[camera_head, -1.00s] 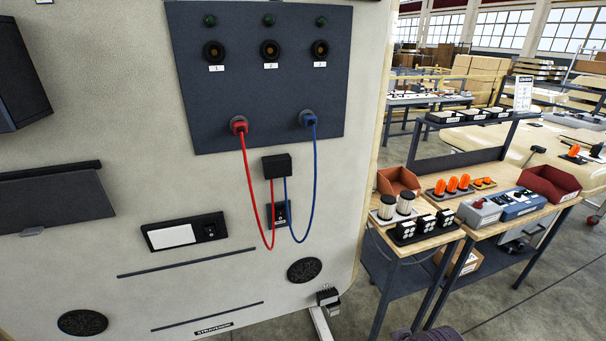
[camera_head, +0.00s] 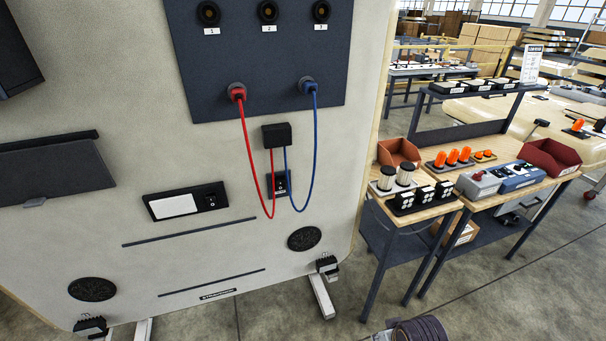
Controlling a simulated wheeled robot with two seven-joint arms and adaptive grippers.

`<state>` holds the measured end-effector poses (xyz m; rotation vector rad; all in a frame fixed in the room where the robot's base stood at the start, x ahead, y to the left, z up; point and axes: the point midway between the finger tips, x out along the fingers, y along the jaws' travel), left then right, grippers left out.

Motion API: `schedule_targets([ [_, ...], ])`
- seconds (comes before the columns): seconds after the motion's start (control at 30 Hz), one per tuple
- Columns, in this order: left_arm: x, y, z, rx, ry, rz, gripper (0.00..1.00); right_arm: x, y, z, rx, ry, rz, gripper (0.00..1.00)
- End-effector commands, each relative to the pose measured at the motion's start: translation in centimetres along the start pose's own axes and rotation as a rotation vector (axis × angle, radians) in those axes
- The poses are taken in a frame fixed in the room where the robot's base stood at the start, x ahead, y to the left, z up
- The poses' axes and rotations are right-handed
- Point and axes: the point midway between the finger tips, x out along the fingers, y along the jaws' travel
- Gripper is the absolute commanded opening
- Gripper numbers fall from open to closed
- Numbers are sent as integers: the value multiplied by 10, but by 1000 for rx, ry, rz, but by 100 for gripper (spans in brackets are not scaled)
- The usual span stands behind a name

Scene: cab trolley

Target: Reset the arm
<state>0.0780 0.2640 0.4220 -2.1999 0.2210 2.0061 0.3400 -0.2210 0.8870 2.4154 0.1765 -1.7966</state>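In front of me stands a large beige panel (camera_head: 100,230). It bears a dark socket plate (camera_head: 270,60) with a row of black sockets numbered 1, 2 and 3. A red plug (camera_head: 237,92) and a blue plug (camera_head: 307,85) sit in the plate's lower part. A red cable (camera_head: 250,150) and a blue cable (camera_head: 314,150) hang from them in loops to a small black box (camera_head: 277,136) and a switch (camera_head: 279,184) below.
A workbench (camera_head: 432,212) at the right holds orange lamps (camera_head: 465,154), a brown bin (camera_head: 400,152), a red bin (camera_head: 549,158) and control boxes (camera_head: 480,183). A dark ribbed object (camera_head: 422,330) shows at the bottom edge. White feet (camera_head: 321,297) stand under the panel. Grey floor (camera_head: 520,290) lies open at lower right.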

Motion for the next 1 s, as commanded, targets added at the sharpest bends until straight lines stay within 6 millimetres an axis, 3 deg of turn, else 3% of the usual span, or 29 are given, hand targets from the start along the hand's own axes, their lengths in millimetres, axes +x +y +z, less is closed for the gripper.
schedule_targets([
  [0.53, 6, 0, 0, 0, 0, 0, 32, 140, -7, 42, -7, -47, -8, 32],
  [1.0, 11, 0, 1, 0, 0, 0, 32, 244, -12, 109, -14, -88, -13, 32],
])
